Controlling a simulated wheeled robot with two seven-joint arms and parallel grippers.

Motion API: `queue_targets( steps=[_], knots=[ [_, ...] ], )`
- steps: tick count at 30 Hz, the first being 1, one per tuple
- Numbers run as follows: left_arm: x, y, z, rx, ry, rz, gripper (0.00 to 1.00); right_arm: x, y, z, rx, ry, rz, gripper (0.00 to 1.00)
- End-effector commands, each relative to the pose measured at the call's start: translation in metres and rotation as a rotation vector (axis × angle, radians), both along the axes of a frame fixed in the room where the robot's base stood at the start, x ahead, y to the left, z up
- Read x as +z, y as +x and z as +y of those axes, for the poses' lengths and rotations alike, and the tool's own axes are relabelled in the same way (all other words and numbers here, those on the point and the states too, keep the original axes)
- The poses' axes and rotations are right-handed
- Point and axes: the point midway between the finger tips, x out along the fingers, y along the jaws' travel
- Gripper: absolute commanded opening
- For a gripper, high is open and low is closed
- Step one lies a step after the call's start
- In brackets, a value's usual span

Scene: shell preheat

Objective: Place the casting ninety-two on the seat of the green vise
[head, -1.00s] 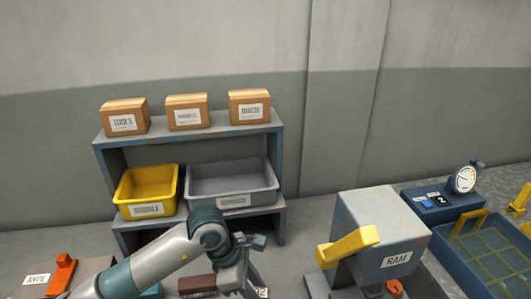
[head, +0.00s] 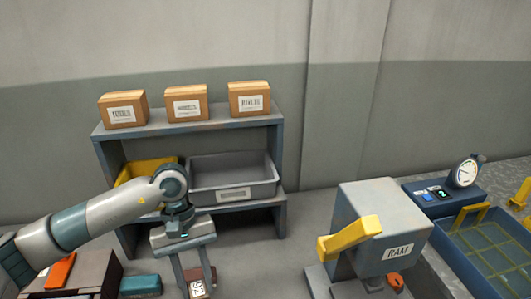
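My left gripper (head: 194,283) points down near the bottom edge, its fingers on either side of a small pale block labelled 92, the casting (head: 198,290). It appears gripped; its lower part is cut off by the frame. A teal-green block (head: 140,285), apparently part of the green vise, is left of the gripper; its seat cannot be made out. A dark red-brown block (head: 206,273) is partly hidden behind the fingers. My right gripper is not in view.
A shelf (head: 204,131) behind holds several cartons and bins, including a grey bin (head: 233,194). An orange part (head: 60,271) sits at the far left. A grey press labelled RAM (head: 385,225) with a yellow lever and a blue basket tray (head: 485,250) stand right.

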Motion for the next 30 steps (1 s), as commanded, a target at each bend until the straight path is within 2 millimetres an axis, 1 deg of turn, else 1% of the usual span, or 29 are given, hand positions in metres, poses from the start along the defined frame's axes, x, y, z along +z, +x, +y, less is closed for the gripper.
queue_targets(
  steps=[1,6,12,17,30],
  knots=[
    [0.005,-0.001,0.008,-0.056,0.002,-0.003,0.08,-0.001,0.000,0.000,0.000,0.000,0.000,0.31],
    [0.019,-0.009,0.032,-0.242,0.001,-0.002,0.08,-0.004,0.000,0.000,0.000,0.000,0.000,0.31],
    [0.030,-0.016,0.048,-0.373,-0.001,-0.001,0.08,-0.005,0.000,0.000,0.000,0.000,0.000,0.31],
    [0.033,-0.018,0.051,-0.404,-0.001,-0.001,0.08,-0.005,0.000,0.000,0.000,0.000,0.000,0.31],
    [0.033,-0.018,0.051,-0.403,-0.001,-0.001,0.08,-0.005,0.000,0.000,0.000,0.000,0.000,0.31]
  ],
)
